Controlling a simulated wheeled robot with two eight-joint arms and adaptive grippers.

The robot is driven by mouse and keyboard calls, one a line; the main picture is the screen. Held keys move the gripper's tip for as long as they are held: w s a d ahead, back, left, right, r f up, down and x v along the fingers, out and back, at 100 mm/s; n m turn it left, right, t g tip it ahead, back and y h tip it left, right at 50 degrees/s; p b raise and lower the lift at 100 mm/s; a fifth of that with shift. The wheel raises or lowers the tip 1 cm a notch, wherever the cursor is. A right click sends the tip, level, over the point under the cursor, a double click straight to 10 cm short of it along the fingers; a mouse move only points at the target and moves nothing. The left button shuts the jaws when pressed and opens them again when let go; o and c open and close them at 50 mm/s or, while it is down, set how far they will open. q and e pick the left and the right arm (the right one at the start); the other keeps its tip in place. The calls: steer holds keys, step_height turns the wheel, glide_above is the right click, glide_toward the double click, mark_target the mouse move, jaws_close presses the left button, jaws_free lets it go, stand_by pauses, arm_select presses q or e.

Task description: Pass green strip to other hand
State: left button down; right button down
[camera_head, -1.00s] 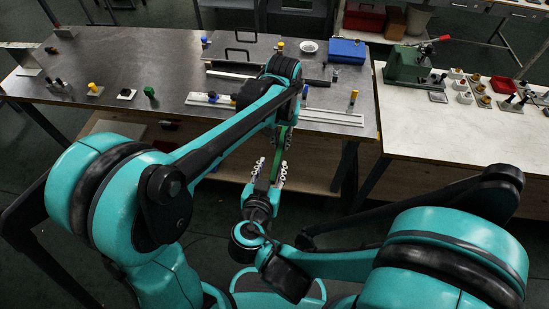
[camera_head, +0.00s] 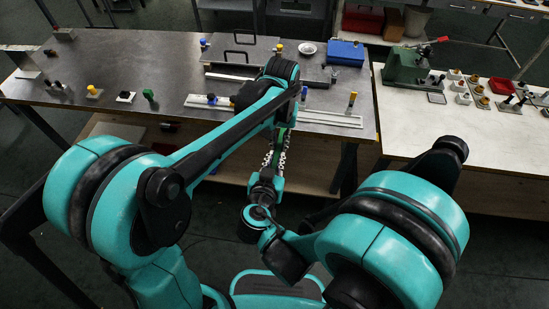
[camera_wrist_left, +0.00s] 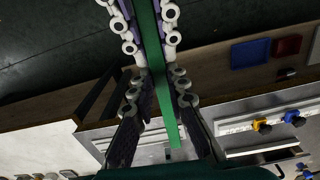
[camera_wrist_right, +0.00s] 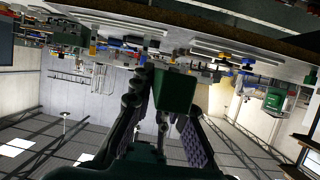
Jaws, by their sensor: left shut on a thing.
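The green strip (camera_wrist_left: 148,28) runs lengthwise between the fingers of both grippers in the left wrist view. My left gripper (camera_wrist_left: 158,80) is shut on its lower part there. My right gripper (camera_head: 274,158) faces it from the near side, its fingers on either side of the strip's other part; whether they press on it cannot be told. In the right wrist view the strip's end (camera_wrist_right: 175,92) shows as a broad green block between the right fingers. In the head view my left arm hides most of the strip and the left gripper (camera_head: 283,133).
The metal-topped table (camera_head: 110,55) lies ahead, with a white rail (camera_head: 318,117), a blue box (camera_head: 346,51) and small knobbed parts on it. A pale bench (camera_head: 425,130) with a green press (camera_head: 408,66) stands at the right. Both grippers are in front of the table edge.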

mark_target(280, 146)
arm_select(q)
steer(key=c, duration=1.4)
jaws_free()
steer(key=shift+d, duration=0.15)
step_height(280, 146, up, 12)
steer(key=s+a+f+t, duration=0.2)
steer(key=s+a+f, duration=0.1)
steer(key=s+a, duration=0.1)
steer(key=s+a+f+n+t, duration=0.1)
steer(key=s+a+f+t, duration=0.1)
steer(key=s+a, duration=0.3)
steer(key=s+a+f+t, duration=0.3)
steer(key=s+a, duration=0.2)
steer(key=a, duration=0.1)
steer(key=shift+a+f, duration=0.25)
steer(key=shift+f, duration=0.05)
